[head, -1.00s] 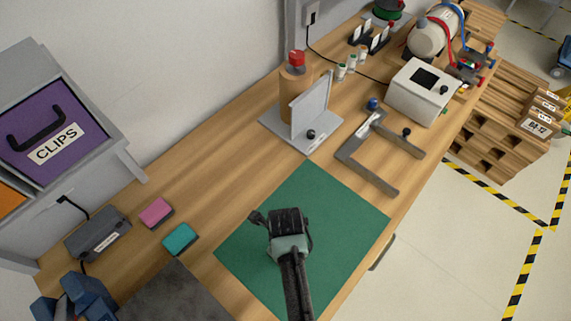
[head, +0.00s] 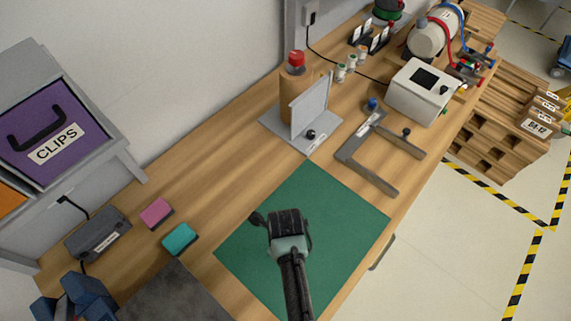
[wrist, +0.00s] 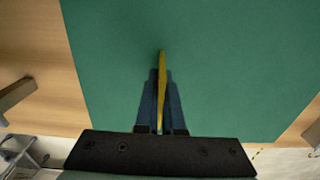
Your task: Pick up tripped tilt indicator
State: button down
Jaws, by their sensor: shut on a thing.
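My gripper (wrist: 161,100) is shut on a thin yellow piece (wrist: 162,62), which I see nearly edge-on in the wrist view. It stands out past the dark blue fingertips. Its faces are turned away, so I cannot tell whether it shows a tripped mark. In the head view my gripper (head: 286,228) is over the green mat (head: 318,196); its fingers and the held piece are hidden there. The mat also fills most of the wrist view (wrist: 235,60), with nothing else lying on its visible part.
A grey metal stand (head: 311,110) and a grey U-shaped frame (head: 358,152) stand beyond the mat. Pink (head: 155,212) and teal (head: 179,238) blocks lie to the left. A white box (head: 421,90) stands farther back. The bench's front edge runs along the mat's right side.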

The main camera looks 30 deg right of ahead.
jog(key=shift+r, duration=0.1)
notch_tip(320, 180, up, 10)
jog(key=shift+f+b, duration=0.1)
jog(key=shift+b, duration=0.4)
jog(key=w+a+n+b, duration=0.1)
jog(key=a+n+b, duration=0.1)
jog(key=n, duration=0.8)
jog(key=w+a+f+n+b, duration=0.1)
jog(key=a+n, duration=0.4)
jog(key=n, duration=0.6)
jog(key=w+a+f+n+b, duration=0.1)
jog(key=a+n, duration=0.3)
jog(key=n, duration=0.7)
jog(key=shift+w+a+b, duration=0.15)
jog(key=shift+w+b, duration=0.25)
jog(key=shift+b, duration=0.4)
jog(key=shift+f, duration=0.15)
